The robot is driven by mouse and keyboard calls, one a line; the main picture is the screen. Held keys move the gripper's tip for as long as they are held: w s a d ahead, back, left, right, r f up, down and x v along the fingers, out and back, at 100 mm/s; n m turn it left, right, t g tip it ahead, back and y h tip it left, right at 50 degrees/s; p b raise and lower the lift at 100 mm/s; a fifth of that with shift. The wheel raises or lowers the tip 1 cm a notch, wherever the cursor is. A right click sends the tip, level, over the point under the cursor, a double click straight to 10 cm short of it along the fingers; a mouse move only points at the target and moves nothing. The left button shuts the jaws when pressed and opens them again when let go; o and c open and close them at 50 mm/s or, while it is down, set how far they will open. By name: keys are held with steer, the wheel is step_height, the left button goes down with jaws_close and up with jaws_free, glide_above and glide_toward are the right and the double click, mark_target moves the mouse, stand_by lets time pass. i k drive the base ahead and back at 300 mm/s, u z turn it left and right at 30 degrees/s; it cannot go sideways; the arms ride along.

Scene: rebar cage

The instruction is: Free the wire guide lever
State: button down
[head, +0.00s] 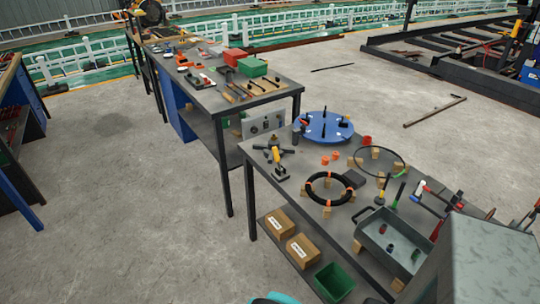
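I cannot tell for sure which thing is the wire guide lever. On the near workbench (318,168), a small dark device with a yellow-orange upright part (277,156) stands near the left edge. A blue round plate (323,127) with a black upright post and small dark and white parts lies at the back of the same bench. Either could bear a lever, but both are too small to tell what holds it. My gripper is not in view.
A black coil with orange ties (331,187) and a thin dark ring (378,160) rest on wooden blocks. A grey metal tray (393,243) and hand tools lie at the right. Cardboard boxes (278,223) and a green bin (334,282) are below. Open floor (130,190) lies left.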

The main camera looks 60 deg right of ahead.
mark_target(277, 157)
steer(key=u, duration=0.05)
steer(key=i, duration=1)
steer(key=z, duration=0.05)
